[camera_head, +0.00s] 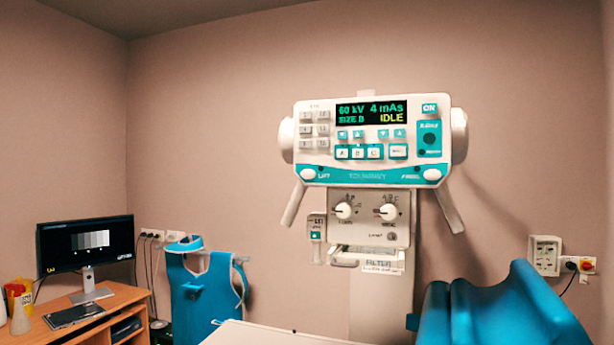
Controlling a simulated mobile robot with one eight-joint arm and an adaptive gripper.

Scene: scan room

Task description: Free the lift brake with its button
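The X-ray unit's white and teal control panel (373,176) faces me right of the middle, above table height. A white oval button (308,173) sits at the left of its lower teal strip, beside a label that seems to read "LIFT". A similar white oval button (432,174) sits at the strip's right end; its label is too small to read surely. The display (371,113) reads 60 kV, 4 mAs, SIZE B, IDLE. I cannot tell from this view whether either button is pressed. My gripper is not in view.
Two handles (293,206) (449,210) slant down from the unit. A knob box (370,218) hangs below the panel. A white surface (270,335) and a blue padded shape (500,315) fill the front. A desk (115,305) and blue apron (200,300) stand left.

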